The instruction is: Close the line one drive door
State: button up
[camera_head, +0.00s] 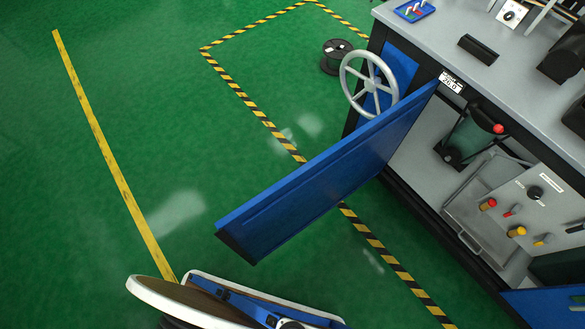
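A blue drive door (325,175) stands wide open from the grey machine cabinet (480,80). It meets the cabinet near the front corner and its free end points to the lower left, over the green floor. I cannot read a line label on it. Behind it the cabinet's inside shows, with a dark green motor-like unit (470,135) and a grey panel with red and yellow knobs (525,210). My gripper is not in view; only parts of my own body show at the bottom edge.
A grey handwheel (370,85) sticks out from the cabinet's side, just beyond the door. A black spool (336,56) lies on the floor behind it. Another blue panel (545,306) shows at the lower right. The green floor (150,130) left of the door is clear, with yellow and striped tape lines.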

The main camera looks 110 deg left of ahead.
aim_at(255, 229)
jog(key=z, duration=0.05)
jog(key=k, duration=1.15)
jog(key=u, duration=0.9)
jog(key=k, duration=0.25)
jog(key=u, duration=0.95)
